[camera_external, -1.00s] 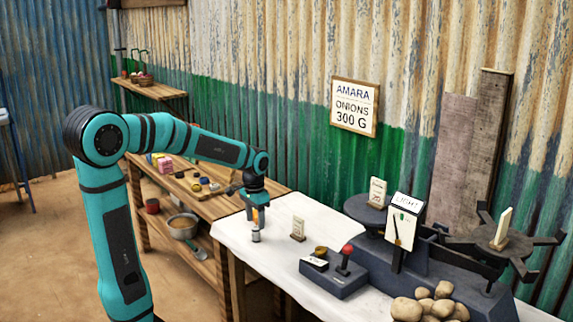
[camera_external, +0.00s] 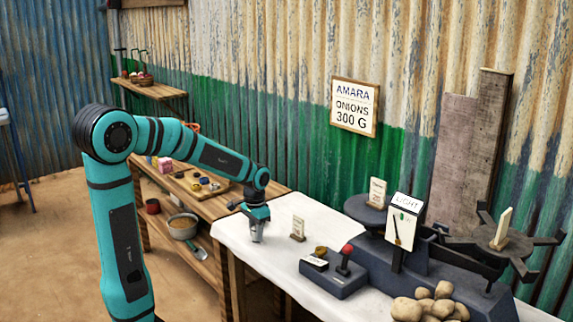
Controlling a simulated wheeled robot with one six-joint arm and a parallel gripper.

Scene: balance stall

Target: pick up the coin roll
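My gripper (camera_external: 257,238) points down at the left end of the white-topped table (camera_external: 290,222), its fingertips at or just above the cloth. The fingers are small and grey, and I cannot tell whether they are open or shut. I cannot make out the coin roll for certain; a small pale cylinder that showed below my gripper earlier is no longer distinct and may be hidden by the fingers.
A small upright card (camera_external: 298,229) stands right of my gripper. Beyond it are a dark box with a red knob (camera_external: 347,249), a balance scale (camera_external: 403,236) and several potatoes (camera_external: 430,303). A wooden bench (camera_external: 168,187) with small items stands to the left.

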